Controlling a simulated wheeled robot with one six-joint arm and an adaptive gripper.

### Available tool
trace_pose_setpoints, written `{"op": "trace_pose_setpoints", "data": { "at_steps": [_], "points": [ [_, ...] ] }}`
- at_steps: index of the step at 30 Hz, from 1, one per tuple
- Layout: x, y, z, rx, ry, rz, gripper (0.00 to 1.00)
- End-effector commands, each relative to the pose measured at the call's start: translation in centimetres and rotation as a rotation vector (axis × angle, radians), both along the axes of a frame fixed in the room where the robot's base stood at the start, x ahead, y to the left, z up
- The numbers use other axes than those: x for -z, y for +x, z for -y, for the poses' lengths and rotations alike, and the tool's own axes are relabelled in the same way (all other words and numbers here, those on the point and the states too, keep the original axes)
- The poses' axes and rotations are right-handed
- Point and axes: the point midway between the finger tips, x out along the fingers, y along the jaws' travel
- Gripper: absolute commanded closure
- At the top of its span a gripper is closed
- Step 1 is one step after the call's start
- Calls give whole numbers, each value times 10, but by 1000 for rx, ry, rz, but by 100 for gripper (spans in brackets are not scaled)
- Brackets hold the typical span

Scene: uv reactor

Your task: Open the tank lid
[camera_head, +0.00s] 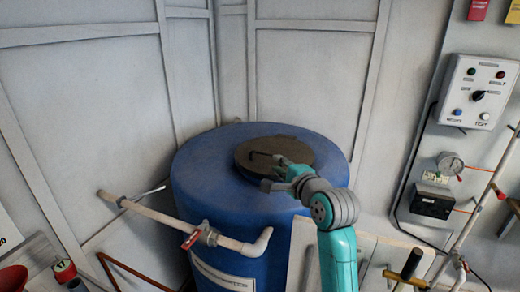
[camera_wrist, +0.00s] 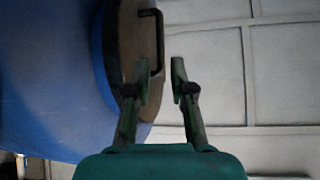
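The blue tank (camera_head: 215,190) stands in the corner. Its round dark brown lid (camera_head: 310,150) lies flat on top, and a dark bar handle (camera_head: 262,155) sits near the lid's left side. In the wrist view, the lid (camera_wrist: 130,35) shows at upper left, with the black bracket-shaped handle (camera_wrist: 158,35) projecting from it. My gripper (camera_head: 270,175) is near the handle, over the lid's front left edge. In the wrist view my gripper (camera_wrist: 162,72) is open, with an empty gap between the fingers. The handle lies just beyond the fingertips; contact is not clear.
A pale pipe (camera_head: 160,218) with a red-handled valve (camera_head: 191,240) runs in front of the tank. A control box (camera_head: 478,92), a gauge (camera_head: 449,163) and more piping are on the right wall. Panelled walls stand close behind the tank.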

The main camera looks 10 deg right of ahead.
Motion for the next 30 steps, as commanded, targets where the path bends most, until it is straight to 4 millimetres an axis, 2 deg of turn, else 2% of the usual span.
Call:
{"op": "trace_pose_setpoints", "data": {
  "at_steps": [5,12,18,24,30],
  "points": [
    [3,22,-4,-1,0,-1,77],
    [9,64,-11,0,-1,-1,77],
    [12,90,-15,0,-1,0,77],
    [14,100,-17,0,-1,1,77],
    [14,101,-17,0,-1,1,77]
  ]
}}
